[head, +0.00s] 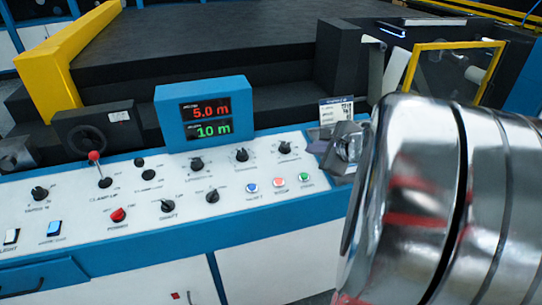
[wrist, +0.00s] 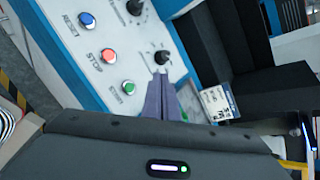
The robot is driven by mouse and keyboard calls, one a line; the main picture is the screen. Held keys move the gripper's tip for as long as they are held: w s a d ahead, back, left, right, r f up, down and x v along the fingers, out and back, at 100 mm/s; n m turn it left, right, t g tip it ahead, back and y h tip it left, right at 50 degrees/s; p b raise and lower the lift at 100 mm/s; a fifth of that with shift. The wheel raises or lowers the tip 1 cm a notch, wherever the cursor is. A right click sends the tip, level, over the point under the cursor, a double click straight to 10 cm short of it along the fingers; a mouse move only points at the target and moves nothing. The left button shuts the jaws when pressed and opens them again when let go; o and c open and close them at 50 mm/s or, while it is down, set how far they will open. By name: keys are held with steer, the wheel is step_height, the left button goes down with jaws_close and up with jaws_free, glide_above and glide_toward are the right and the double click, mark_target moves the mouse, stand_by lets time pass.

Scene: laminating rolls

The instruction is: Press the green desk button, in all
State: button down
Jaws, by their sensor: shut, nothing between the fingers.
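The green button (head: 304,177) is at the right end of a row of three on the white sloped desk panel, labelled below. In the wrist view the green button (wrist: 128,87) lies just left of my gripper (wrist: 160,80). My gripper's grey fingers are together with nothing between them, and their tips are near a black knob (wrist: 162,57). The tips look apart from the button; their height over the panel is hard to tell. In the head view my shiny arm fills the right side, and I cannot make out the fingertips clearly.
A red button (head: 278,182) and a blue button (head: 251,187) sit left of the green one. Black knobs, a red-knobbed lever (head: 95,157) and switches cover the panel. A blue display box (head: 205,87) reads 5.0 m and 10 m. A label card (wrist: 218,103) stands right of the fingers.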

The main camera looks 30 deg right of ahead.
mark_target(304, 176)
steer(key=shift+f, duration=0.1)
steer(key=shift+w+d+f, duration=0.1)
steer(key=shift+w+f, duration=0.15)
steer(key=shift+f, duration=1.15)
steer(key=shift+w+f, duration=0.25)
steer(key=shift+f, duration=1.2)
steer(key=shift+w+d+f, duration=0.1)
steer(key=shift+w+f, duration=0.15)
steer(key=shift+f, duration=1.15)
steer(key=shift+f, duration=0.15)
steer(key=shift+f, duration=0.2)
